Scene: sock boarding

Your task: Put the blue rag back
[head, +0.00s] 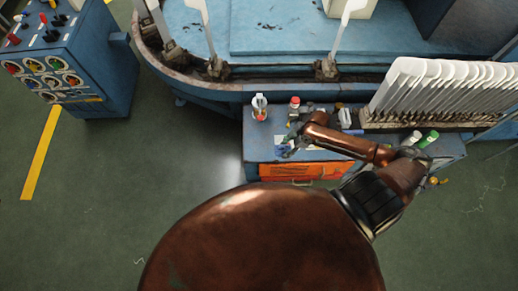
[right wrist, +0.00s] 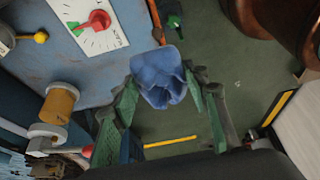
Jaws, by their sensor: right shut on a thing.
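The blue rag (right wrist: 160,78) is bunched between the green-padded fingers of my right gripper (right wrist: 163,92) in the right wrist view. The fingers are shut on it, and it hangs beyond the bench edge in that view, with green floor behind it. In the head view my right gripper (head: 290,148) is at the left part of the small blue bench (head: 256,142). The rag is too small and covered there to make out clearly. My left gripper is not in view.
White sock boards (head: 440,85) stand in a row at right, with green-capped items (head: 428,139) in front. A tan roll (right wrist: 60,103) shows in the wrist view.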

